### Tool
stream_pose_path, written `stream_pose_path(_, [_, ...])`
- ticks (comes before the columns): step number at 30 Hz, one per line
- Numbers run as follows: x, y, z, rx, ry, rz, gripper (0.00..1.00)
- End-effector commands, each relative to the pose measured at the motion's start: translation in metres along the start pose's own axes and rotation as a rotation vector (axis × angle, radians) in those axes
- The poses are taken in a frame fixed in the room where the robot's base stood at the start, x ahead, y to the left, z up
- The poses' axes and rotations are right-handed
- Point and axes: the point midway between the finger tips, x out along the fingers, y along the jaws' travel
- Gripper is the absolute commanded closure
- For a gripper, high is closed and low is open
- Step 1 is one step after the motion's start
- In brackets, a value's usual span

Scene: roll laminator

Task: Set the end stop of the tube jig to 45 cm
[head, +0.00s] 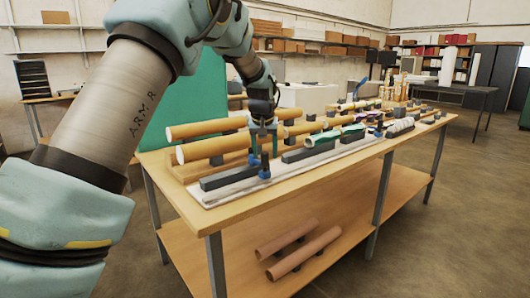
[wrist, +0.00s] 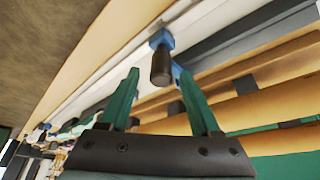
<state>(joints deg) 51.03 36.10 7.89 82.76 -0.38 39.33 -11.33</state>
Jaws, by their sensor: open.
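The tube jig has a long pale base (head: 222,193) along the table's front edge, with dark grey bars on it. A small blue stop with a black knob (head: 265,170) stands near its left part; the knob (wrist: 160,66) and its blue block also show in the wrist view. My gripper (head: 264,155) is open above and around the stop area, its green fingers pointing down. In the wrist view the fingertips (wrist: 158,76) lie on either side of the knob. I cannot tell whether they touch it. Another blue part shows partly behind one finger. No scale marks are legible.
Cardboard tubes (head: 213,147) lie behind the jig on the wooden table (head: 232,210). Green and white rolled items (head: 320,138) lie farther right along the jig. Two brown tubes (head: 303,253) lie on the lower shelf. The floor in front is clear.

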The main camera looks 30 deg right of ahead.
Motion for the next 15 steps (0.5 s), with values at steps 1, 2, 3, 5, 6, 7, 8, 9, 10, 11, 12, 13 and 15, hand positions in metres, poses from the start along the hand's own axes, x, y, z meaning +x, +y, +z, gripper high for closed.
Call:
stream_pose_path(1, [0.005,0.0,0.0,0.0,-0.002,0.0,0.36])
stream_pose_path(2, [0.007,0.0,0.0,0.0,-0.001,0.0,0.36])
stream_pose_path(3, [0.01,0.0,0.0,0.0,-0.001,0.0,0.36])
stream_pose_path(5, [0.014,0.0,0.0,0.0,-0.001,0.0,0.36])
stream_pose_path(6, [0.015,0.0,0.0,0.0,0.0,0.0,0.36])
stream_pose_path(7, [0.015,0.0,0.0,0.0,0.0,0.0,0.36])
stream_pose_path(8, [0.016,0.0,0.0,0.0,0.0,0.0,0.36])
stream_pose_path(9, [0.016,0.0,0.0,0.0,0.001,0.0,0.36])
stream_pose_path(10, [0.016,0.0,0.0,0.0,0.001,0.0,0.36])
stream_pose_path(11, [0.016,0.0,0.0,0.0,0.001,0.0,0.36])
stream_pose_path(12, [0.016,0.0,0.0,0.0,0.001,0.0,0.36])
stream_pose_path(13, [0.016,0.0,0.0,0.0,0.001,0.0,0.36])
stream_pose_path(15, [0.016,0.0,0.0,0.0,0.001,0.0,0.4])
